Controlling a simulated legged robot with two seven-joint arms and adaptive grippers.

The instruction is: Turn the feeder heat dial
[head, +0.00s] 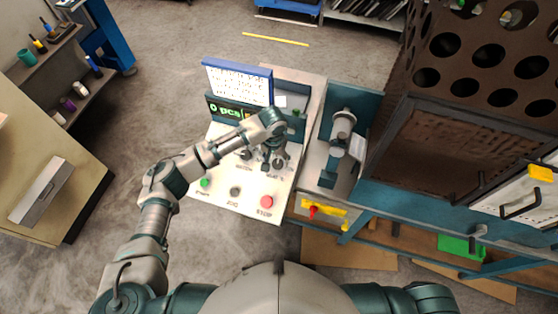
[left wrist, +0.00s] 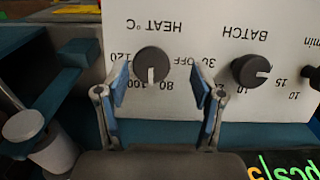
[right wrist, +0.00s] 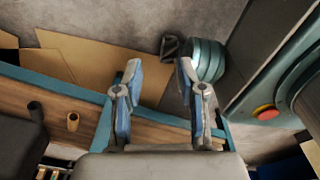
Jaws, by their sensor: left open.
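The heat dial (left wrist: 152,66) is a dark round knob with a white mark, on a white panel (left wrist: 220,20) labelled HEAT °C. In the left wrist view its mark points down, near the printed 80 and 100. My left gripper (left wrist: 160,82) is open, its blue-padded fingers on either side of the dial's lower part; I cannot tell whether they touch it. In the head view the left gripper (head: 272,162) is over the panel's right part and largely hides the dial. My right gripper (right wrist: 160,78) is open and empty, away from the panel.
The batch dial (left wrist: 251,71) sits beside the heat dial. Below are a green button (head: 204,183), a dark button (head: 235,191) and a red button (head: 266,201). A green display (head: 232,110) stands behind. A perforated brown rack (head: 480,70) rises at the right.

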